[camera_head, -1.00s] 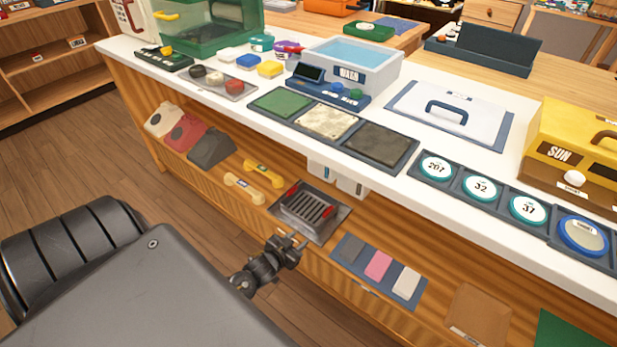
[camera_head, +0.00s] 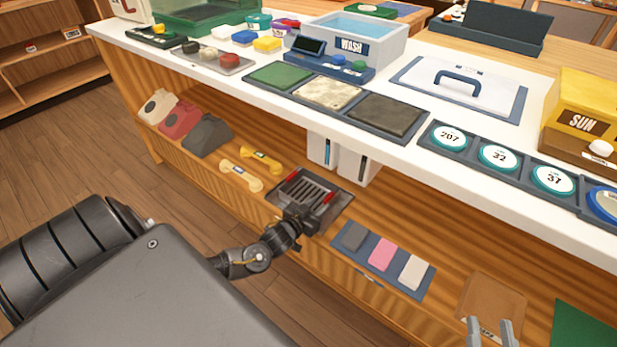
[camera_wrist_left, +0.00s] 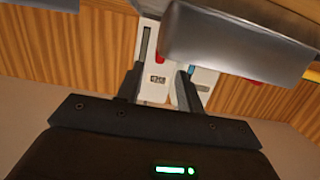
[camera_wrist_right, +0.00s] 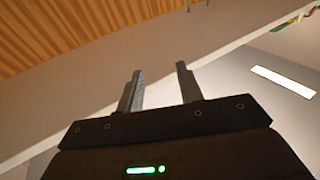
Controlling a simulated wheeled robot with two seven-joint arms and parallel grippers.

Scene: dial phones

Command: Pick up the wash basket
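The wash basket (camera_head: 312,194) is a dark metal slatted basket with red grips at two sides. It sits in a grey tray on the lower wooden shelf in the head view. My left gripper (camera_head: 301,213) is at the basket's near edge; its fingertips are hard to make out there. In the left wrist view the left gripper (camera_wrist_left: 160,80) has its fingers apart, with nothing clearly between them. A grey metal body with red bits, probably the basket or its tray, fills the upper right there. My right gripper (camera_head: 491,328) is open and empty near a brown pad; it also shows open in the right wrist view (camera_wrist_right: 158,80).
Yellow handsets (camera_head: 241,174) lie left of the basket. A blue tray (camera_head: 342,253) with coloured blocks lies to its right. White boxes (camera_head: 323,150) stand behind it, below the white counter (camera_head: 393,155). A blue-white WASH tub (camera_head: 385,44) stands on the counter.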

